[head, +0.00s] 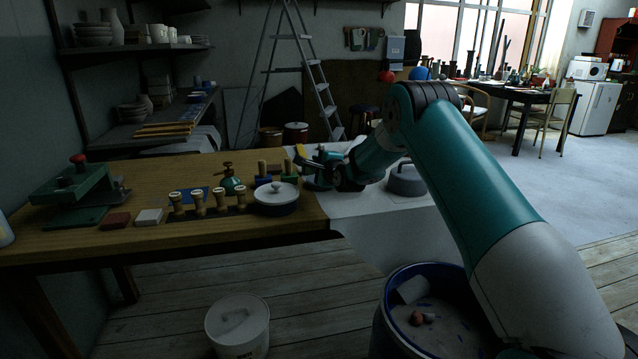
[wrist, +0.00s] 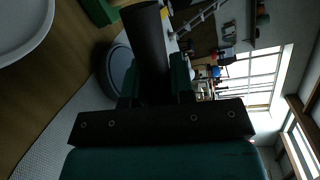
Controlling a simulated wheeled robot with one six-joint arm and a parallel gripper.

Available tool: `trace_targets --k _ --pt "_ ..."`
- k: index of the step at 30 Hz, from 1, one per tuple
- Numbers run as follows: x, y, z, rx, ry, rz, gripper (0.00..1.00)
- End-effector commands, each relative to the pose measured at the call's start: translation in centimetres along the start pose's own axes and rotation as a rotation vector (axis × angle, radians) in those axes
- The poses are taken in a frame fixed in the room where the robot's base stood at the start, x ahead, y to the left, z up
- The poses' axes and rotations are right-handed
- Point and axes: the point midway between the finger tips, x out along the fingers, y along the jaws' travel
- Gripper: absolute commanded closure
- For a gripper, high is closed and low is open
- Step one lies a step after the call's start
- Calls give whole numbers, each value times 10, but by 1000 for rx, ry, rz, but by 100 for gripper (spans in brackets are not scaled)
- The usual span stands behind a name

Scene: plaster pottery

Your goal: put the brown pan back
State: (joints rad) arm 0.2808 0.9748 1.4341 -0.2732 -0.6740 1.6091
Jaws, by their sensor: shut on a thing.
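My gripper (head: 318,168) is at the end of my outstretched arm, over the right end of the wooden table. In the wrist view its fingers (wrist: 155,88) are shut on a dark brown cylindrical thing (wrist: 147,40), which extends forward from them. I cannot tell whether this is part of the brown pan; no pan body shows clearly. In the head view the held thing is too small and dark to make out.
A pot with a pale lid (head: 276,190) stands left of my gripper, beside wooden-handled stamps (head: 200,203). A grey lidded pot (head: 406,181) stands to the right on a pale surface. A green press (head: 75,195) is at the far left; a blue bin (head: 400,325) stands in front.

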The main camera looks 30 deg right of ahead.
Motion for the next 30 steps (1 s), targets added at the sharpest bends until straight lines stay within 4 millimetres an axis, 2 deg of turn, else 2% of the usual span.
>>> trace_targets --k 5,13,23,24,27,30 --pt "2 10 -3 -2 -1 -3 100" --pt "7 47 -12 -1 0 -2 100" --pt "8 50 -13 -1 0 -3 100" --pt "8 52 -13 0 0 0 75" --pt "8 51 -13 0 0 -1 52" --pt "8 50 -13 0 0 -1 52"
